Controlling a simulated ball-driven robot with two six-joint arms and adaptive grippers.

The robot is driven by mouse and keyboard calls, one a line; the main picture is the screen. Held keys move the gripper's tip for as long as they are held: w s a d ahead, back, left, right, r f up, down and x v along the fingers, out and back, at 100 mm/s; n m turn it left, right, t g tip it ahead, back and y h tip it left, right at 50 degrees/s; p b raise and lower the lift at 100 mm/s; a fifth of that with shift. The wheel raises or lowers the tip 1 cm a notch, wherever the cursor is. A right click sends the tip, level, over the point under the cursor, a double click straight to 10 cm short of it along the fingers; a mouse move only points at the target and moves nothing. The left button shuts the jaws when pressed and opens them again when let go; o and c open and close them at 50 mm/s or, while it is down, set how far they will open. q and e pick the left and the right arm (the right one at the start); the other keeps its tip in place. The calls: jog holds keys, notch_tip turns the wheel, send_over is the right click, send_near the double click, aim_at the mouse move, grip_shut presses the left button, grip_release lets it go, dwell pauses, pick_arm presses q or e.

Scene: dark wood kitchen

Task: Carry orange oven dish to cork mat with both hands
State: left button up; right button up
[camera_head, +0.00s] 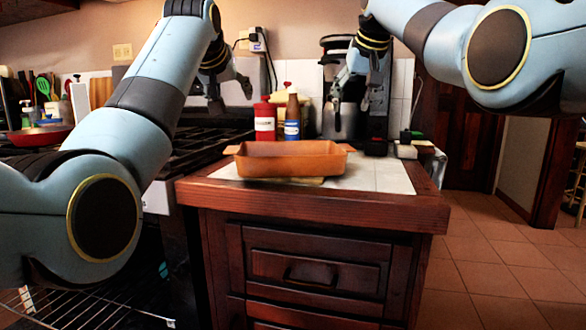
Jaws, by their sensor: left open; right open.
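The orange oven dish (290,160) is a rectangular dish with a handle tab at each end. It sits upright on the white-tiled counter top. A thin tan edge (306,181) shows below the front of the dish; it may be the cork mat, but most of it is hidden. My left gripper (230,101) is open and empty, above and behind the left end of the dish. My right gripper (351,103) is open and empty, above and behind the right end. Both are apart from the dish.
A red bottle (265,122) and a brown bottle with a blue label (292,118) stand behind the dish. A coffee machine (340,90) stands at the back right. Bare tiles (385,177) lie right of the dish. The stove (195,145) is on the left.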

pick_arm(q)
jog(key=v, duration=0.9)
jog(key=shift+s+a+r, duration=0.15)
jog(key=shift+s, duration=0.1)
pick_arm(e)
jog(key=v, duration=1.2)
